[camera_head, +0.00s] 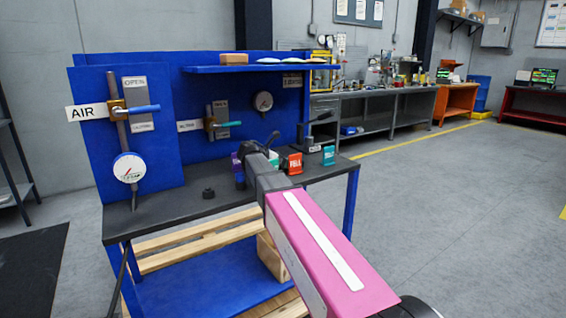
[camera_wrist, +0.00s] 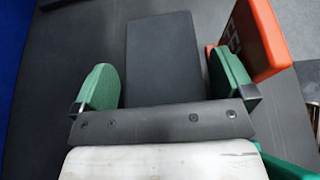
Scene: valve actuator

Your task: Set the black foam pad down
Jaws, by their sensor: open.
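The black foam pad (camera_wrist: 163,45) is a flat dark rectangle in the wrist view, and it appears to lie on the dark bench top (camera_wrist: 60,60). My gripper (camera_wrist: 164,82) has green finger pads, one on each side of the foam pad. The jaws are open, with a narrow gap showing on both sides of the pad. The near end of the pad is hidden behind the dark gripper bar. In the head view my pink arm reaches over the bench, and I cannot clearly make out the foam pad there.
An orange block (camera_wrist: 262,40) stands close to the right finger. In the head view, an orange block (camera_head: 291,163) and a teal block (camera_head: 328,155) stand on the bench. A small black knob (camera_head: 208,193) lies left. The bench's left front is mostly clear.

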